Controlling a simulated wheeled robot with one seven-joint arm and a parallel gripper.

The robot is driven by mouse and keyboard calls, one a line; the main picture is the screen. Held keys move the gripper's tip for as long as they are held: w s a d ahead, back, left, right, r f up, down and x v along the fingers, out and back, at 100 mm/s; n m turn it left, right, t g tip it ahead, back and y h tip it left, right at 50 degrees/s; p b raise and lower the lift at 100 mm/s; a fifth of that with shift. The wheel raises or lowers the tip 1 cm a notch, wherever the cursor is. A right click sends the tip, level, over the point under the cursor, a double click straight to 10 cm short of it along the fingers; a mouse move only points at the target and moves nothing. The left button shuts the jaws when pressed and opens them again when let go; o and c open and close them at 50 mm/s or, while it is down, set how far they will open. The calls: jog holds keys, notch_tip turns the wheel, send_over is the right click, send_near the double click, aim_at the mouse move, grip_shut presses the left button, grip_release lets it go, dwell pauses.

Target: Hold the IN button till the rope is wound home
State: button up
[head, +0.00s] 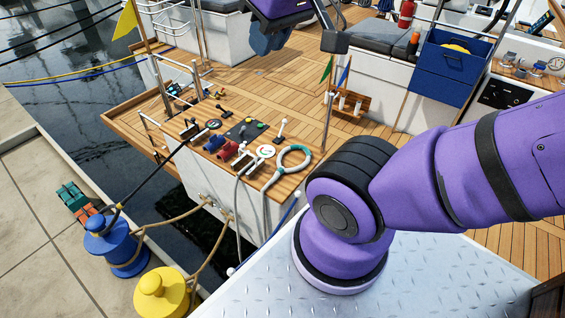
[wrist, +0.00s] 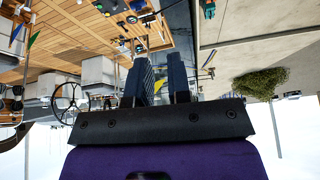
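A dark control panel (head: 243,131) with small green and yellow buttons sits on the wooden ledge in the head view. Its lettering is too small to read, so I cannot tell which button is IN. A dark rope (head: 160,164) runs from fittings on the ledge to the blue bollard (head: 110,243). My gripper (head: 266,42) is at the top of the head view, fingers downward, away from the panel. In the wrist view my gripper (wrist: 160,72) shows two fingers apart with nothing between them. Console fittings show small at the top of that view.
Beside the panel are red and blue fittings (head: 228,149), a small lever (head: 281,131) and a white-green ring (head: 293,158). A yellow bollard (head: 162,292) stands on the quay. A blue box (head: 447,67) hangs by the seat. Open deck lies behind the ledge.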

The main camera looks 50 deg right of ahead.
grip_shut()
jog(key=shift+w, duration=0.1)
dwell(1.3)
